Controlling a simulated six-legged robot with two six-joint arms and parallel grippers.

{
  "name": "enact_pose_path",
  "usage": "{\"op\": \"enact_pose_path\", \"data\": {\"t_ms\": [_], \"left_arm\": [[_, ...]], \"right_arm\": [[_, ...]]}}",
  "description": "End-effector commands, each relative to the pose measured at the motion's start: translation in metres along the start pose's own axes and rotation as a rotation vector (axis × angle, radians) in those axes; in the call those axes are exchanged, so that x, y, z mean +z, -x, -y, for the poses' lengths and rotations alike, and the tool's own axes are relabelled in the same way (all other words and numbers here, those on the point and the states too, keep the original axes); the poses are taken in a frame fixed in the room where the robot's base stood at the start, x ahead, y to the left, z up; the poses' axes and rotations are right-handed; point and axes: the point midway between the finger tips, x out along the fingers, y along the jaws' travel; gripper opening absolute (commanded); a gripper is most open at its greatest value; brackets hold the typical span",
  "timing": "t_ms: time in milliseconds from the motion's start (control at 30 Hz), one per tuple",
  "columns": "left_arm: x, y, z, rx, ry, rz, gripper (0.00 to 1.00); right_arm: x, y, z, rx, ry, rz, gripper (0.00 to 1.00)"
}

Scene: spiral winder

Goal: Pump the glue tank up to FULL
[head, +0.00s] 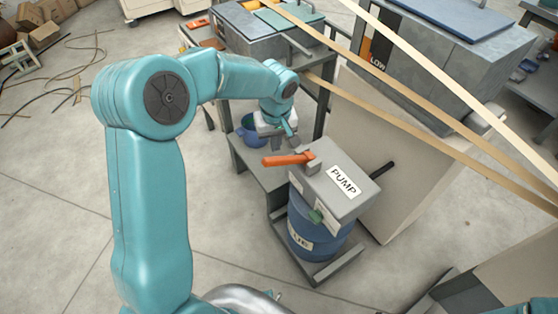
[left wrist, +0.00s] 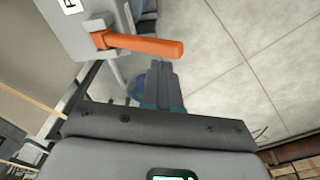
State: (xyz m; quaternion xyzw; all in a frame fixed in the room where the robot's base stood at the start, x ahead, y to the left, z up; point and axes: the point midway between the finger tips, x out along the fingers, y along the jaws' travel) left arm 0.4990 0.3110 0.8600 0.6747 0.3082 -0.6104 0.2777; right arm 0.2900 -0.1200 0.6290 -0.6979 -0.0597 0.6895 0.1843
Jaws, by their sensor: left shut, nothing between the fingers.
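The grey pump box (head: 345,178), labelled PUMP, sits on top of a blue drum (head: 318,225) with a partly hidden label. Its orange handle (head: 285,159) sticks out level to the left. My left gripper (head: 290,138) is just beyond the handle, shut and empty. In the left wrist view the shut fingers (left wrist: 158,85) point toward the orange handle (left wrist: 145,44), with a gap between them. My right gripper is not seen.
Tan strips (head: 430,135) run diagonally across the upper right. A grey bench (head: 262,165) with a blue bowl (head: 253,132) stands behind the pump. A pale slanted panel (head: 355,135) stands right of it.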

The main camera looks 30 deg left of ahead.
Motion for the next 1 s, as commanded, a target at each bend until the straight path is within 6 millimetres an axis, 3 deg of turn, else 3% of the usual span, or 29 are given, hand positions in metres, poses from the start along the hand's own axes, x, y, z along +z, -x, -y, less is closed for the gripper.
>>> {"op": "enact_pose_path", "data": {"t_ms": [367,800,1000], "left_arm": [[0.001,-0.006,0.000,0.001,-0.002,0.000,0.00],[0.002,-0.058,-0.004,0.002,-0.002,0.000,0.00],[0.002,-0.071,-0.004,0.001,-0.002,0.000,0.00]], "right_arm": [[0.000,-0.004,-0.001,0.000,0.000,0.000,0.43],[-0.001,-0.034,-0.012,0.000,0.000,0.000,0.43],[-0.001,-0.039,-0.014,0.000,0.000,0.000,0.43]]}}
